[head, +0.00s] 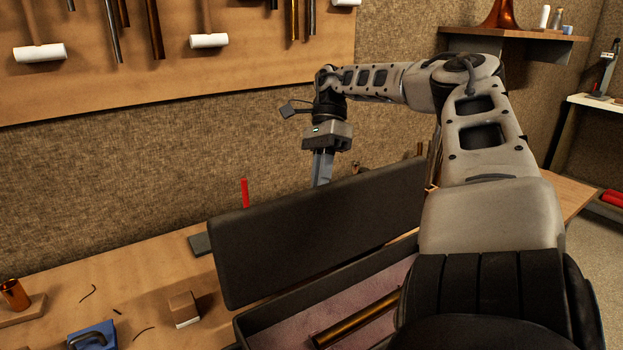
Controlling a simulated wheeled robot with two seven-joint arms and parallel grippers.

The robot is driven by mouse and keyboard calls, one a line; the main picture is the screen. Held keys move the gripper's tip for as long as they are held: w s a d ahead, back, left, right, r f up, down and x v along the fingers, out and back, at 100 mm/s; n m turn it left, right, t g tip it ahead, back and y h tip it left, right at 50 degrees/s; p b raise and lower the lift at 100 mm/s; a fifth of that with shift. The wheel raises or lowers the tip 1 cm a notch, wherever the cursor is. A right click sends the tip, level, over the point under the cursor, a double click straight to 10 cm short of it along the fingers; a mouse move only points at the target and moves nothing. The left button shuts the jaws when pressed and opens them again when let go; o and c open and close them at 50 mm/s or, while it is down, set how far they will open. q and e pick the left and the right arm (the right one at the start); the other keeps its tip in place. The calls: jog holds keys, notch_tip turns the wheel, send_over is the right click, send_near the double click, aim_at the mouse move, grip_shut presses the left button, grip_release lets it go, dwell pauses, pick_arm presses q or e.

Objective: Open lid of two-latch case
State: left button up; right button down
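The dark case stands on the workbench with its lid (320,225) raised steeply. Its lower part (290,307) has a pinkish lining, and a brass tube (358,318) lies inside. My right arm reaches over the case from the right. My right gripper (322,172) points down behind the lid's upper edge, with its fingertips close to or hidden by that edge. I cannot tell whether it touches the lid or whether its fingers are apart. The latches are not visible. My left gripper is not in view.
A wooden block (184,308), a blue tool (92,337) and a copper cup (14,293) lie on the bench left of the case. A red upright piece (245,193) stands behind the lid. Mallets and tubes hang on the wall board (100,75).

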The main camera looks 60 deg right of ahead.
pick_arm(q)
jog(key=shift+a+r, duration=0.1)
pick_arm(e)
jog(key=shift+s+d+f+g, duration=0.1)
jog(key=shift+d+f+g, duration=0.15)
jog(key=shift+f+g, duration=0.1)
jog(key=shift+r, duration=0.1)
jog(key=c, duration=1.5)
grip_release()
jog(key=shift+w, duration=0.2)
jog(key=shift+o, duration=0.2)
jog(key=shift+r, duration=0.1)
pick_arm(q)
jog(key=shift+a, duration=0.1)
